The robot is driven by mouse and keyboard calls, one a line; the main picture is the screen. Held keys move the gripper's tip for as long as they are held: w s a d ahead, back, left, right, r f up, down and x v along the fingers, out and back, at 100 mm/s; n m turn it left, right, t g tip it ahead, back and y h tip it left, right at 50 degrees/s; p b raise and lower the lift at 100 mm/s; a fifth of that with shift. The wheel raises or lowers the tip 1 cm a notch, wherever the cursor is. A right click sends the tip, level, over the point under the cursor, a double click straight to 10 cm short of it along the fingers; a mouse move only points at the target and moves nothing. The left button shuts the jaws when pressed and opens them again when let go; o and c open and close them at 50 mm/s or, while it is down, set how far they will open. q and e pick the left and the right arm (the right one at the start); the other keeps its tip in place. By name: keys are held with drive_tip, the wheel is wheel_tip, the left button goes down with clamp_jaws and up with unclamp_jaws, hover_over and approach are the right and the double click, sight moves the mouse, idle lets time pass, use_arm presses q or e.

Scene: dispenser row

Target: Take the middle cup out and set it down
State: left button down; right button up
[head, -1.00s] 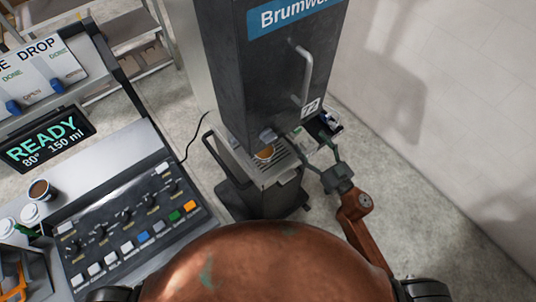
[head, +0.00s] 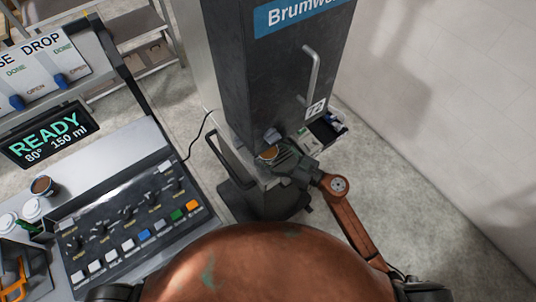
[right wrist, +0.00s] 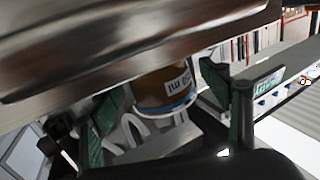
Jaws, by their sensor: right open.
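A small cup with a brown top (head: 268,153) stands on the drip tray under the spout of the tall dark dispenser (head: 275,80). In the right wrist view the cup (right wrist: 165,92) is brown with a white printed label and a blue band. My right gripper (head: 282,165) is at the cup's right front side. In the right wrist view its two green-padded fingers (right wrist: 170,115) are spread, one on each side of the cup, with gaps showing. The cup's upper part is hidden behind a blurred metal surface. My left gripper is not in view.
A grey control console (head: 130,215) with knobs and coloured buttons fills the left. Another brown-filled cup (head: 43,186) and white-lidded cups (head: 20,215) stand on its left. A small dark tray (head: 328,130) is right of the dispenser. Floor is clear at right.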

drive_tip(key=shift+w+a, duration=0.1)
drive_tip(key=shift+a, duration=0.05)
drive_tip(key=shift+c, duration=0.6)
drive_tip(key=c, duration=1.4)
drive_tip(key=shift+r, duration=0.2)
